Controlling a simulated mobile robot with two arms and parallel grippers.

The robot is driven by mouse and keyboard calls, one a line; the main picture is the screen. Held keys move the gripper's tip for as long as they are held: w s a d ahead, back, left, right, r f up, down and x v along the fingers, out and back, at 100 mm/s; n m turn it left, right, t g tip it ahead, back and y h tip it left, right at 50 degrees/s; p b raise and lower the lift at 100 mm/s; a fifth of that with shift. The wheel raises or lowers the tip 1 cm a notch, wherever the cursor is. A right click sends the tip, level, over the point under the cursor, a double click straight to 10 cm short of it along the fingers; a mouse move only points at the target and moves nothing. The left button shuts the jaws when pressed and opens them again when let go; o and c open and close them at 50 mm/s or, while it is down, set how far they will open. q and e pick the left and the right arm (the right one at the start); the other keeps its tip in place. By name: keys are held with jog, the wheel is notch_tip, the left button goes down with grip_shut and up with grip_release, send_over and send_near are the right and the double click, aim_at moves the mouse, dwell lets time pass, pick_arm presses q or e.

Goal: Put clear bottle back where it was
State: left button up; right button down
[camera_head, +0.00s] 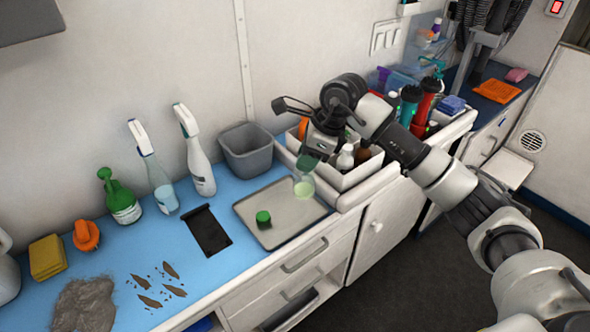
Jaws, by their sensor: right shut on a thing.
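My right gripper (310,160) reaches in from the right and points down over the right part of the counter. It is shut on a small clear bottle (303,188) with pale green content. The bottle hangs below the fingers at the right side of a grey tray (283,204); I cannot tell whether it touches the tray. A small green cap-like piece (263,217) is on the tray. Just behind and right of the bottle is a white divided caddy (352,180) with several bottles in it, partly hidden by my arm. My left gripper is not in view.
A grey bin (247,150) stands behind the tray. Two spray bottles (199,165) and a green-topped bottle (121,198) stand along the wall. A black flat item (208,231), orange object (86,235), yellow sponges (47,257) and hair clumps (84,305) occupy the left counter.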

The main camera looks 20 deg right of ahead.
jog(key=w+p+x, duration=0.1)
jog(key=x, duration=0.5)
jog(key=shift+w+f, duration=0.15)
jog(key=shift+w, duration=0.15)
jog(key=shift+d+f, duration=0.1)
jog(key=c, duration=0.8)
grip_release()
jog(key=shift+c, duration=0.2)
jog(key=b+v, duration=0.1)
jog(key=v, duration=1.1)
jog(key=shift+b, duration=0.35)
